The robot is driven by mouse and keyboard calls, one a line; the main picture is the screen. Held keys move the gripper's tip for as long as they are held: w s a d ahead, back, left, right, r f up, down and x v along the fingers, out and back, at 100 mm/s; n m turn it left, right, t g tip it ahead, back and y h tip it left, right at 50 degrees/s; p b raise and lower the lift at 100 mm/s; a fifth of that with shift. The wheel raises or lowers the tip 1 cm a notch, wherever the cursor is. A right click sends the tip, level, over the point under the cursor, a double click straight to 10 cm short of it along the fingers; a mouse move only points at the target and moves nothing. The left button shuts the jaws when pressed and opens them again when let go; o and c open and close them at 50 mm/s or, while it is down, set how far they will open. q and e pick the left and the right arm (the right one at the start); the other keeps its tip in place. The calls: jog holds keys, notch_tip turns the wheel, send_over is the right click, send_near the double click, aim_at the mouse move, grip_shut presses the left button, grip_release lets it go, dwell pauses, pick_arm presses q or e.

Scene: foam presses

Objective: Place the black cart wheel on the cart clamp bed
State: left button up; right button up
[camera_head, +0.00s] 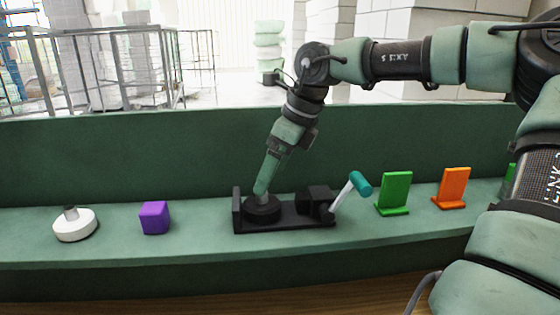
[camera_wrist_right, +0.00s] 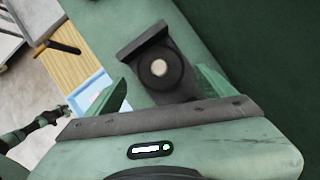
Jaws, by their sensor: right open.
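The black cart wheel (camera_head: 263,213) lies flat on the black cart clamp bed (camera_head: 298,224), at its left end beside the upright end plate. In the right wrist view the wheel (camera_wrist_right: 172,84) shows its pale hub, and the bed's end plate (camera_wrist_right: 142,42) is just beyond it. My right gripper (camera_head: 261,191) reaches down over the wheel. In the wrist view its two fingers are spread apart on either side of the wheel, with gaps showing. The clamp's black jaw block (camera_head: 315,200) is to the right of the wheel, and its lever with a teal handle (camera_head: 360,184) tilts up to the right.
On the green bench (camera_head: 200,238) stand a white wheel-like part (camera_head: 75,228) and a purple cube (camera_head: 154,218) to the left. A green stand (camera_head: 395,194) and an orange stand (camera_head: 452,188) are to the right. A green wall rises behind.

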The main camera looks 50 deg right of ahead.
jog(key=v, duration=0.5)
jog(key=shift+b, duration=0.35)
